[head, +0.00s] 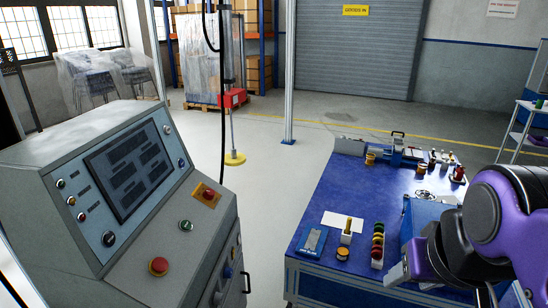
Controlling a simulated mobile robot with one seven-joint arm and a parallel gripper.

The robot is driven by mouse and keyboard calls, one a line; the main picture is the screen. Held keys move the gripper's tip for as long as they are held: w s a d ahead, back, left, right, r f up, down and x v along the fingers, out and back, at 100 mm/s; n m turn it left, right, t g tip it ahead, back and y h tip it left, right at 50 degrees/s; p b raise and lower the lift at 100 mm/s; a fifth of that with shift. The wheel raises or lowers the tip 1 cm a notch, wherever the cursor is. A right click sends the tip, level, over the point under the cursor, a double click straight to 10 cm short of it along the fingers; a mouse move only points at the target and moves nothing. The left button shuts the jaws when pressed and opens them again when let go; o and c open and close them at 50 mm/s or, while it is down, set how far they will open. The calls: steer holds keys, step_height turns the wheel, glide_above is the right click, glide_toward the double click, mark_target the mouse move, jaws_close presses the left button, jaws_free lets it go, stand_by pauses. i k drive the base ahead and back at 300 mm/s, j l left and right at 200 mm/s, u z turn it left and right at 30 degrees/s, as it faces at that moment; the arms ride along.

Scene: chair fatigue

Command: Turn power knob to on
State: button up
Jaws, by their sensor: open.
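The grey control console (60,155) stands at the left with a sloped face and a dark screen (130,170). A larger black knob (108,239) sits on the sloped face below the screen's left corner. A green-and-white control (186,226) is on the lower shelf. I cannot read any labels, so which one is the power knob, and its setting, are unclear. My gripper (404,265) is at the right, over the blue table, far from the console. It is open, seen partly from the side, and holds nothing that I can see.
Red mushroom buttons (158,266) and (208,194) stick up from the console shelf. Small knobs (60,184) line the panel's left side. The blue table (318,202) carries a tablet, coloured parts and tools. Open floor (275,180) lies between console and table.

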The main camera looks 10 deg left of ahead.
mark_target(209, 194)
steer(key=i+l+u, duration=0.1)
steer(key=i+u, duration=0.2)
steer(key=u, duration=0.2)
steer(key=i+l+u, duration=0.25)
steer(key=u, duration=0.25)
